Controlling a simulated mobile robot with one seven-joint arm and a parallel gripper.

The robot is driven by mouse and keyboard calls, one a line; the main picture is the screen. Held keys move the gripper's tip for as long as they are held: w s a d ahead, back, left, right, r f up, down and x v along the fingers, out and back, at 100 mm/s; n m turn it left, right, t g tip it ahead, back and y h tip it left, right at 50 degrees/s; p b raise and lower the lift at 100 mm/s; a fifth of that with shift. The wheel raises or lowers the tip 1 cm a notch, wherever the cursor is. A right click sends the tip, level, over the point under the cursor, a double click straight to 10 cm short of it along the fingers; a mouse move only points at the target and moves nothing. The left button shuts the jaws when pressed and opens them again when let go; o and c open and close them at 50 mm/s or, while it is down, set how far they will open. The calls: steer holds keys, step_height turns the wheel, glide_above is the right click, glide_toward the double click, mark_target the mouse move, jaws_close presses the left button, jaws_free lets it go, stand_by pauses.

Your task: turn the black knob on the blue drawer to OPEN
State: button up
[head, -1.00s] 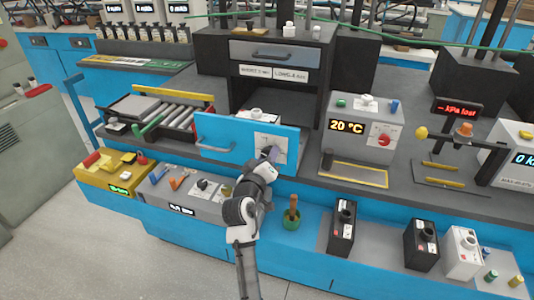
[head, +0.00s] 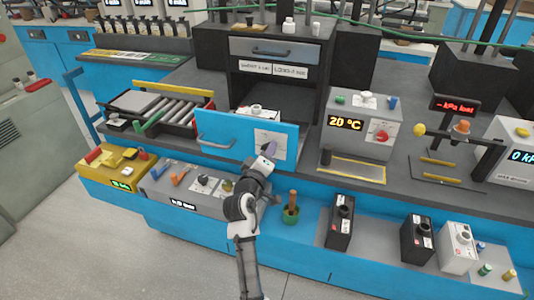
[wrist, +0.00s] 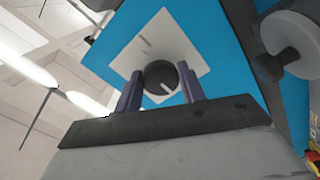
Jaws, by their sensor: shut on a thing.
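The blue drawer front (head: 240,132) has a grey bar handle at its left and a white plate (head: 277,138) at its right. In the wrist view the drawer (wrist: 112,48) and its white plate (wrist: 160,38) face me at a tilt. The black knob (wrist: 160,77) sits on the plate, with a white pointer line towards the lower right. My gripper (wrist: 162,92) has a purple finger on either side of the knob and is shut on it. In the head view my gripper (head: 268,151) hides the knob. The plate's lettering is not legible.
A 20 °C unit (head: 362,128) stands to the right. A roller tray (head: 165,115) stands to the left.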

steer(key=o, duration=1)
steer(key=shift+c, duration=0.2)
steer(key=b+v, duration=0.4)
steer(key=v, duration=0.9)
steer(key=shift+s, duration=0.35)
steer(key=shift+a, duration=0.1)
